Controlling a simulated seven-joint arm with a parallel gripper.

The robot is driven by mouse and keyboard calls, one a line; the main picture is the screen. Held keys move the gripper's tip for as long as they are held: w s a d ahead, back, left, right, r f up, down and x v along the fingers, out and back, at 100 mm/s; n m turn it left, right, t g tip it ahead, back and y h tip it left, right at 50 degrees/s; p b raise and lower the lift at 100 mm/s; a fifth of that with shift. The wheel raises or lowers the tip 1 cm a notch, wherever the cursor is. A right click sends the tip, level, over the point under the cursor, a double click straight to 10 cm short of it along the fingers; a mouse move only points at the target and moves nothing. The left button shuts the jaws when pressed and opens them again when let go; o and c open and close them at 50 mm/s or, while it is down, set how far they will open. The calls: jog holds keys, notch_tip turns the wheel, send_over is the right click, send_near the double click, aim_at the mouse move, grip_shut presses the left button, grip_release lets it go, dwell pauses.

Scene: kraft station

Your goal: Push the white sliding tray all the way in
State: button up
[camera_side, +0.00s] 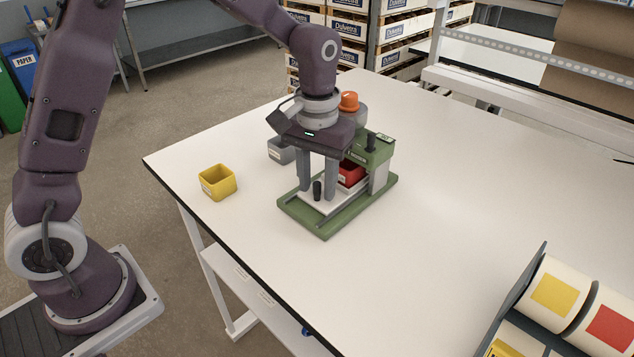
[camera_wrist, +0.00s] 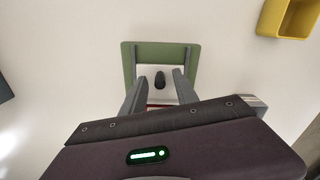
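The white sliding tray (camera_side: 337,205) sits in a green fixture (camera_side: 325,227) on the table, its front part showing outside the housing. A black upright knob (camera_side: 317,191) stands on it. In the wrist view the tray (camera_wrist: 146,72) and knob (camera_wrist: 160,80) show inside the green base. A red bin (camera_side: 350,174) stands at the housing end, partly hidden behind a finger. My gripper (camera_side: 317,193) points down, open, with a finger on either side of the knob and gaps between. In the wrist view the fingertips (camera_wrist: 158,86) flank the knob; contact cannot be told.
A yellow bin (camera_side: 217,182) stands on the table to the left, and a grey bin (camera_side: 281,150) behind the fixture. The green housing (camera_side: 372,149) and an orange-topped object (camera_side: 349,101) rise close to my gripper. Label rolls (camera_side: 560,300) lie at front right. The table between is clear.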

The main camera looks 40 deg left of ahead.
jog(key=shift+f, duration=0.3)
grip_shut()
jog(key=shift+r, duration=0.1)
dwell(1.1)
